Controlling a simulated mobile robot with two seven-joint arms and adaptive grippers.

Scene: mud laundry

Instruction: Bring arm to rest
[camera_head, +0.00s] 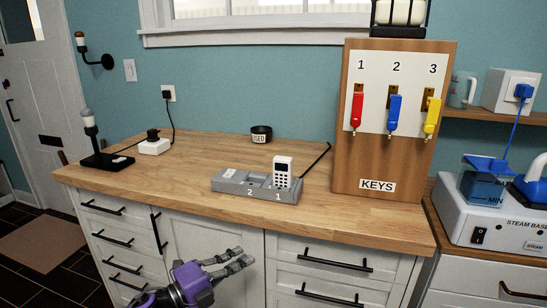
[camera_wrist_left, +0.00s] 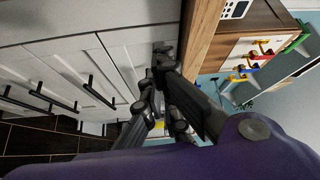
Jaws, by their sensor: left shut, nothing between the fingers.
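My left gripper (camera_head: 236,262) shows at the bottom middle of the head view, in front of the white cabinet doors and below the counter's front edge. Its purple wrist comes in from the lower left. Its dark fingers are shut and hold nothing. In the left wrist view the closed fingers (camera_wrist_left: 160,85) point toward the cabinet front, close to the wooden counter edge. My right gripper is in neither view.
The wooden counter (camera_head: 205,155) bears a grey two-slot dock (camera_head: 230,184) with a white keypad device (camera_head: 282,172) upright in slot 1. A key board (camera_head: 350,150) with red, blue and yellow keys stands at right. A steam base (camera_head: 483,228) is beyond it. Cabinet handles (camera_head: 322,263) protrude.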

